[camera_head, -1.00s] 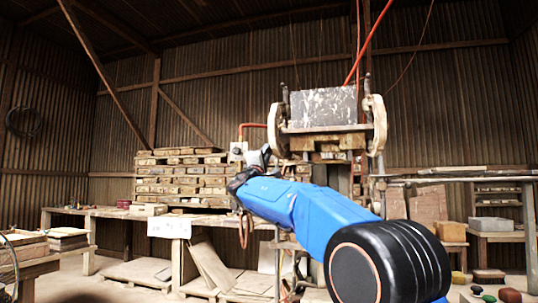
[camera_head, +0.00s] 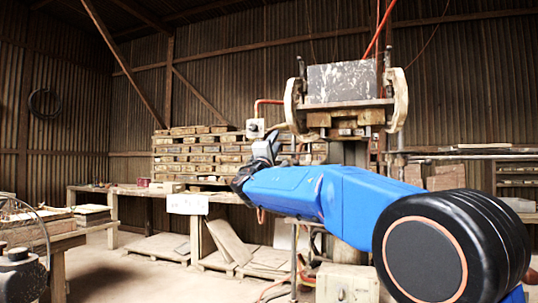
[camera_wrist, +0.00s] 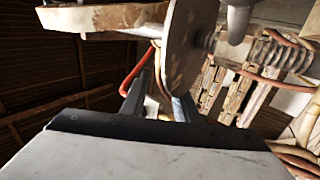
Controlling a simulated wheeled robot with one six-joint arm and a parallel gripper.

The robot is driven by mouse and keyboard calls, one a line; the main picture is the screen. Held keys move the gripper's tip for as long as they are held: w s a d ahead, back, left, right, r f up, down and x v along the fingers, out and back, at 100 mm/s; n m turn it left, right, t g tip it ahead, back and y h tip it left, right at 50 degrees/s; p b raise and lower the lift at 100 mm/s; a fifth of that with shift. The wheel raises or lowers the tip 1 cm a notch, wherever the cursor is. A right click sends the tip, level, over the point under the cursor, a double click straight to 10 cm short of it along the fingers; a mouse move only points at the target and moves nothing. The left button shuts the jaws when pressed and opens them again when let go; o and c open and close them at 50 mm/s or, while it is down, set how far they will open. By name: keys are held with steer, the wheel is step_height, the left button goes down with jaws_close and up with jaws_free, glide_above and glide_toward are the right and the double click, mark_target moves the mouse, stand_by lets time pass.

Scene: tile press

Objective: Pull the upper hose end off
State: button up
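A red hose (camera_head: 268,101) bends between a small grey box (camera_head: 255,128) and the press (camera_head: 345,102) in the head view. Which end is the upper one is not clear. A red hose (camera_wrist: 137,68) also shows in the wrist view, just beyond the left finger. My gripper (camera_wrist: 158,98) has its two dark fingers apart, with pale thin hoses (camera_wrist: 158,72) seen through the gap. No grip on a hose is visible. In the head view my gripper (camera_head: 265,150) is just below the grey box, and its fingers are hard to make out.
Stacked wooden pallets (camera_head: 195,155) lie on a bench behind. Another red hose (camera_head: 378,30) hangs above the press. Floor is open at the lower left.

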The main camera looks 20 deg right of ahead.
steer(key=v, duration=0.8)
steer(key=shift+a, duration=0.1)
